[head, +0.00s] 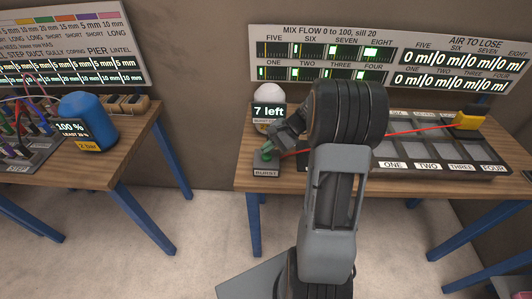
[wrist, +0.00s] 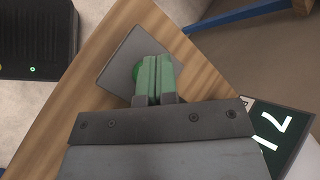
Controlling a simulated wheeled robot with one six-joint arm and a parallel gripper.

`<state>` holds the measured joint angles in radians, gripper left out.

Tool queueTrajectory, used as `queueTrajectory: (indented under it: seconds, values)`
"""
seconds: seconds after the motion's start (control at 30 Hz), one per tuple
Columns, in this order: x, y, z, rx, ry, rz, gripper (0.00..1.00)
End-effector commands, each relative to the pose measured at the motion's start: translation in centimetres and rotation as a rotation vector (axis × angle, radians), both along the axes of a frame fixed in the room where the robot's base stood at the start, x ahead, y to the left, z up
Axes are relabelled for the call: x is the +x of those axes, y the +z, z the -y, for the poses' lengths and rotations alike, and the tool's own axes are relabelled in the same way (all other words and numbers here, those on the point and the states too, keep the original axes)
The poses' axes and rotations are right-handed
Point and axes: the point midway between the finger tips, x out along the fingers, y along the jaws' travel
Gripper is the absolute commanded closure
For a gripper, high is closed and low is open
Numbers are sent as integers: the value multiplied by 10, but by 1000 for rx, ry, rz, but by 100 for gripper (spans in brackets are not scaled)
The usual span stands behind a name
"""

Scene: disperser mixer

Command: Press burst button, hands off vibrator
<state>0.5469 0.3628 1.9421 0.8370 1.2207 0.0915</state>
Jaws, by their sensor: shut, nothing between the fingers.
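The burst button is a green round cap (wrist: 137,72) on a grey box (head: 264,170) labelled BURST, at the front left corner of the right-hand table. My gripper (head: 271,148) is over this box in the head view, with the arm reaching from the right. In the wrist view its green fingertips (wrist: 153,62) are shut and empty, and they cover part of the cap. I cannot tell whether they touch it or press it. A yellow block (head: 471,119) sits at the back right of the tray, with a red line running left from it. I cannot tell whether it is the vibrator.
A white-domed unit showing "7 left" (head: 268,112) stands just behind the button box. A dark tray (head: 437,170) with numbered compartments fills the table to the right. The left table (head: 100,172) holds a blue container (head: 88,120); a floor gap separates the tables.

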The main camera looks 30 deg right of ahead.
Motion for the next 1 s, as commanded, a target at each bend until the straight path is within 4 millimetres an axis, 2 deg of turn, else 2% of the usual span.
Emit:
queueTrajectory:
  seconds: [0.47,1.0]
  values:
    - [0,6,0,0,1,1,100]
    - [0,51,0,0,1,1,100]
